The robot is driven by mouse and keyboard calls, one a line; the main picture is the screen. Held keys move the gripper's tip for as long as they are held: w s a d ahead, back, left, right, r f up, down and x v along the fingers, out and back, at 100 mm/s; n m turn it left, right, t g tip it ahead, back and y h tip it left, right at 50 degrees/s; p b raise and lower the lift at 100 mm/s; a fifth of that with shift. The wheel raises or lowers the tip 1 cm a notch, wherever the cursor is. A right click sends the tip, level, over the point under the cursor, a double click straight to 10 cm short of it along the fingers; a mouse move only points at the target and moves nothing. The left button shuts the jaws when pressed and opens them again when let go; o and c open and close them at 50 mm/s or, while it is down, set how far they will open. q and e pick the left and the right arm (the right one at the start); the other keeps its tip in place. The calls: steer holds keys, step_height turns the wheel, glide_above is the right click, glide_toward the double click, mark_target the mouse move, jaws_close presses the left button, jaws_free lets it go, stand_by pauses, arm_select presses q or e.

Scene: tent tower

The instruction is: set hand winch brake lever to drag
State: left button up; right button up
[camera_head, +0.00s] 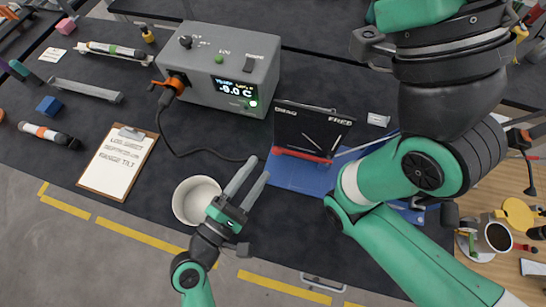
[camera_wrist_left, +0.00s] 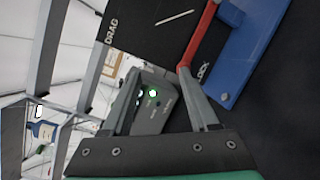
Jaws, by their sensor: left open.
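The winch's black panel (camera_head: 312,125) stands on a blue base (camera_head: 300,178) and carries the words DRAG and FREE. A red bar (camera_head: 303,155), seemingly the brake lever, runs along its lower front. In the left wrist view the red bar (camera_wrist_left: 201,38) slants beside the blue base (camera_wrist_left: 245,50), its lower end near the word LOCK; DRAG is at the panel's (camera_wrist_left: 150,28) left edge. My left gripper (camera_head: 258,168) is open and empty, just left of the bar. In the wrist view one finger of the gripper (camera_wrist_left: 155,78) overlaps or nearly meets the bar's end; contact is unclear.
A white bowl (camera_head: 196,200) sits beside my left gripper. A grey controller box (camera_head: 218,65) with a cable stands behind. A clipboard (camera_head: 117,160) lies at left. My large right arm covers the right side and hides part of the blue base.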

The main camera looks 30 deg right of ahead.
arm_select(q)
steer(key=b, duration=0.3)
glide_toward(275, 154)
steer(key=shift+w+d+f, duration=0.3)
steer(key=shift+d+f, duration=0.15)
steer(key=shift+d, duration=0.25)
steer(key=x, duration=0.7)
steer(key=shift+w+d+r+b, duration=0.2)
steer(key=shift+r+b, duration=0.1)
steer(key=shift+r, duration=0.05)
jaws_close()
steer(key=shift+r, duration=0.1)
